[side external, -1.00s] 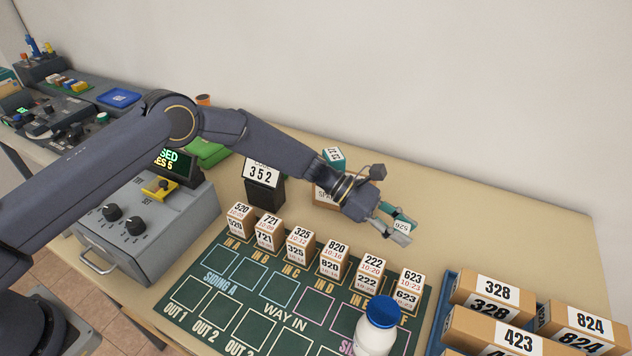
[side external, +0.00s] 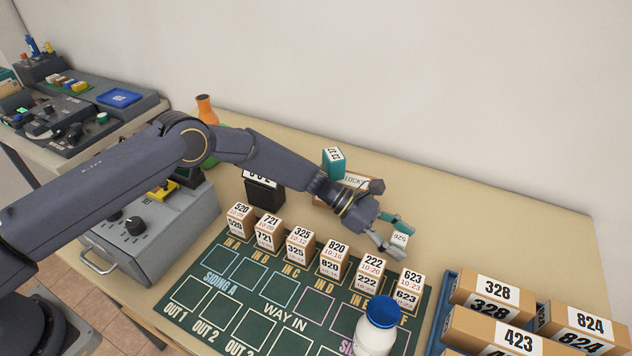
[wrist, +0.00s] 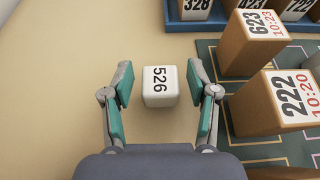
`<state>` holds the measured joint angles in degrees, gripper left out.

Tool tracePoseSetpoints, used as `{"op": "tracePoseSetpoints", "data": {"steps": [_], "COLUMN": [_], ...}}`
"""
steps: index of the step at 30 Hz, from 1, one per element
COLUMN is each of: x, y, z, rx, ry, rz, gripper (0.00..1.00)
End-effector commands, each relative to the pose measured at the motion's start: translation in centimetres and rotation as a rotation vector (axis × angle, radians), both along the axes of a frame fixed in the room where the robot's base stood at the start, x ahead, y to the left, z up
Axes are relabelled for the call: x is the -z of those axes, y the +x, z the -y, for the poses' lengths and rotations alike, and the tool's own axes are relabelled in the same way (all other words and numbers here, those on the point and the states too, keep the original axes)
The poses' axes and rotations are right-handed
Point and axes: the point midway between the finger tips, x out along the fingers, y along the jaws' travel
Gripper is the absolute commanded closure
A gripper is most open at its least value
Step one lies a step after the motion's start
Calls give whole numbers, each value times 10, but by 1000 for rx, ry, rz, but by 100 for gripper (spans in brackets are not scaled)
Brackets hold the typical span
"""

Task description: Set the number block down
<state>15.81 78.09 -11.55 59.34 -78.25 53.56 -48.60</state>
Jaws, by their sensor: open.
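My gripper is open. In the side view the block (side external: 400,239) shows partly between the fingertips of my gripper (side external: 404,243), behind the row of parcels. The side view does not clearly show the block's underside.
Parcel 222 (side external: 371,268) and parcel 623 (side external: 408,288) stand close in front on the green board (side external: 205,300). A white bottle (side external: 376,330) stands nearer.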

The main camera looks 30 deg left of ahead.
Motion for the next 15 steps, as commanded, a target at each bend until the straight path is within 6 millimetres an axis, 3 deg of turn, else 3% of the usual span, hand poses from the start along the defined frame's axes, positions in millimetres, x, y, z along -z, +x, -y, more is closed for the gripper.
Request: {"op": "tracePoseSetpoints", "data": {"steps": [8,15], "x": [-3,-19], "y": [0,2], "z": [0,-36], "rx": [0,-4], "ry": [0,-1], "rz": [1,0], "gripper": [41,41]}}
